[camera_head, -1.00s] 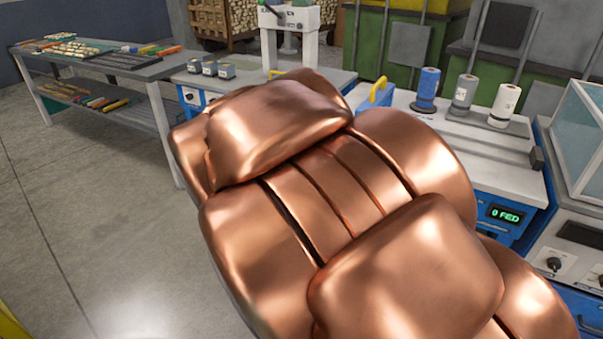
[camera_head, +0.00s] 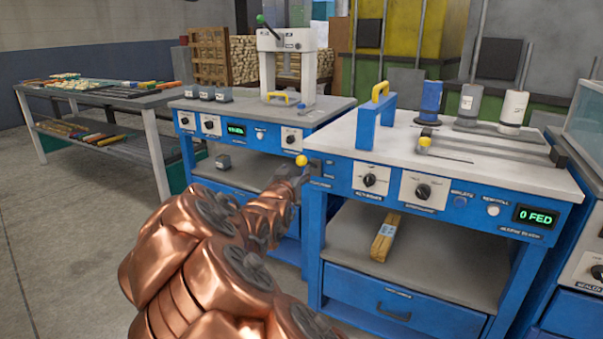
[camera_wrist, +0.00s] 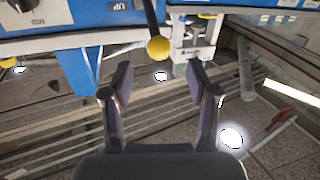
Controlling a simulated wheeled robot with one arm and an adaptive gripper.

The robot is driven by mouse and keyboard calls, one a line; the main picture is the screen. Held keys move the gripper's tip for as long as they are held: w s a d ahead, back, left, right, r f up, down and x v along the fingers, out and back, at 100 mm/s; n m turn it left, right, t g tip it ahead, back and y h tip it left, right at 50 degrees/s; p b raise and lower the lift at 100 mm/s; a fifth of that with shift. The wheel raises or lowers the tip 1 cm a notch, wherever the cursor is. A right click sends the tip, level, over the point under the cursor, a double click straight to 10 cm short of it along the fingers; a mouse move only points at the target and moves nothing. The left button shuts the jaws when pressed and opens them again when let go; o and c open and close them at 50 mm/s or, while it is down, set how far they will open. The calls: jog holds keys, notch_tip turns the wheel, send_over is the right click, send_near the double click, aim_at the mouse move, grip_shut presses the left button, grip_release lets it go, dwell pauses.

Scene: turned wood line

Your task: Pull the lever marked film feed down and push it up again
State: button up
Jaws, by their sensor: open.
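The lever shows as a yellow ball knob (camera_head: 301,160) at the left end of the blue machine. In the wrist view the knob (camera_wrist: 158,48) sits on a dark rod, beyond my fingertips and roughly centred between them. My gripper (camera_wrist: 160,85) is open with nothing between its fingers. In the head view my arm reaches to just below the knob, and its fingers are small and hard to make out. I cannot read a film feed label. The display (camera_head: 536,217) on the machine reads "0 FED".
The blue machine's white top (camera_head: 400,150) carries a yellow-handled blue upright (camera_head: 375,115) and several spools. A press (camera_head: 290,60) stands on the bench behind left. A wooden piece (camera_head: 385,238) lies on the machine's lower shelf. A grey table (camera_head: 110,97) stands far left; the floor there is clear.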

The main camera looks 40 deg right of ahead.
aim_at(300, 164)
jog(key=shift+b+x, duration=0.55)
jog(key=shift+x, duration=3.35)
jog(key=shift+s, duration=0.1)
grip_shut()
